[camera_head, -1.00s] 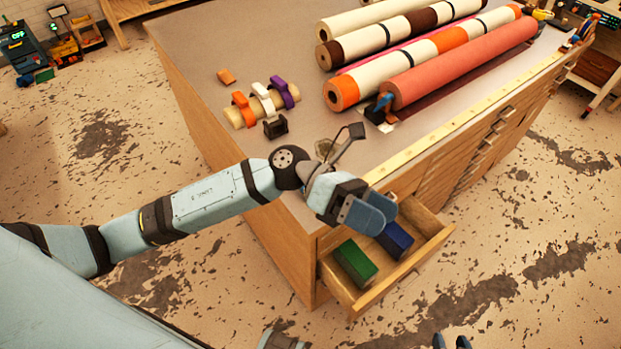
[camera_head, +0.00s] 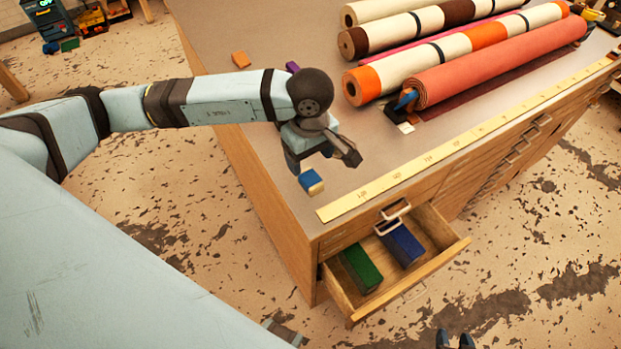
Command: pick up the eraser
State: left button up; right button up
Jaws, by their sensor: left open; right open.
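A small block with a blue top and a cream side (camera_head: 311,182), which looks like the eraser, lies on the grey table top near its front left corner. My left gripper (camera_head: 320,161) is open just above and behind it, fingers spread and pointing down. The block shows whole or nearly so below the fingers, and nothing is held. I cannot tell whether a finger touches it. Two dark fingertips of my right gripper (camera_head: 455,341) show at the bottom edge, apart and empty.
An open drawer (camera_head: 448,254) below the table edge holds a green block (camera_head: 361,268) and a dark blue block (camera_head: 403,246). A yellow ruler (camera_head: 420,163) runs along the front edge. Several rolls, one of them coral (camera_head: 500,65), lie behind. An orange block (camera_head: 241,60) lies at the back left.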

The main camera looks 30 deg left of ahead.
aim_at(312, 179)
pick_arm(q)
jog(key=shift+f, duration=0.9)
jog(key=f, duration=0.1)
jog(key=f+p, duration=0.1)
jog(key=f, duration=0.2)
jog(key=shift+s+d+f+p, duration=0.25)
jog(key=shift+d+f+p, duration=0.05)
jog(key=shift+d+f, duration=0.1)
jog(key=shift+f, duration=0.3)
jog(key=c, duration=1)
